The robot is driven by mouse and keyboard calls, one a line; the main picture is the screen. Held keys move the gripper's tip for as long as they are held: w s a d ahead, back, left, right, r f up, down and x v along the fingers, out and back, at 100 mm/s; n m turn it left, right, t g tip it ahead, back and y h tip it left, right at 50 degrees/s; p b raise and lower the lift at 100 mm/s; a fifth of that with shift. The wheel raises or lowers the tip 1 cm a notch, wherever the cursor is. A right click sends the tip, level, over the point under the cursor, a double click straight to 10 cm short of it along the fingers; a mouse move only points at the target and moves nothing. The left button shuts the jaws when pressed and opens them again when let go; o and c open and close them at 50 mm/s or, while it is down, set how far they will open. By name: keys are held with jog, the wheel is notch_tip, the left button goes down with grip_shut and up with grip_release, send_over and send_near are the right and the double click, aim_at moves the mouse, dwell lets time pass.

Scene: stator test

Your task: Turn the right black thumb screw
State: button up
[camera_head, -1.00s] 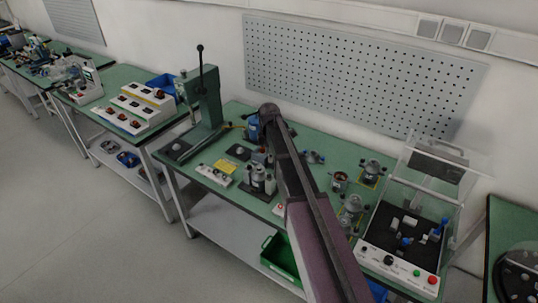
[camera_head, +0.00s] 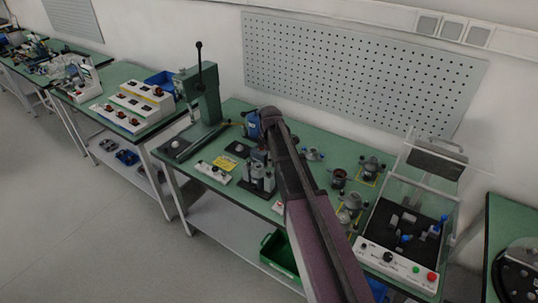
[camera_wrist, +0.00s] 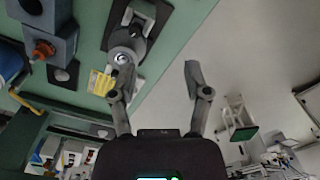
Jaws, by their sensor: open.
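My gripper (camera_wrist: 158,78) is open and empty in the wrist view, its two fingers spread wide. A silvery round fixture on a dark base (camera_wrist: 128,50) lies beyond the left finger, near the green table's front edge. In the head view, a metal fixture on a black base (camera_head: 258,182) stands near the front edge, left of my arm. I cannot make out a black thumb screw for certain in either view. My arm crosses the middle of the head view and hides part of the bench; my gripper's fingers are not clear there.
The green bench (camera_head: 232,112) carries a lever press (camera_head: 203,95) at left and several small metal parts behind my arm. A clear-lidded test box (camera_head: 397,252) stands at right. A green bin (camera_head: 279,254) is below. Open floor (camera_wrist: 225,45) lies right in the wrist view.

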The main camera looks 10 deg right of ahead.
jog(key=s+f+m+b, duration=1.5)
jog(key=s+f+b, duration=0.3)
jog(key=s, duration=0.4)
jog(key=shift+s+a+f, duration=0.15)
jog(key=shift+s+f, duration=0.1)
jog(key=shift+f, duration=0.3)
jog(key=shift+s, duration=0.1)
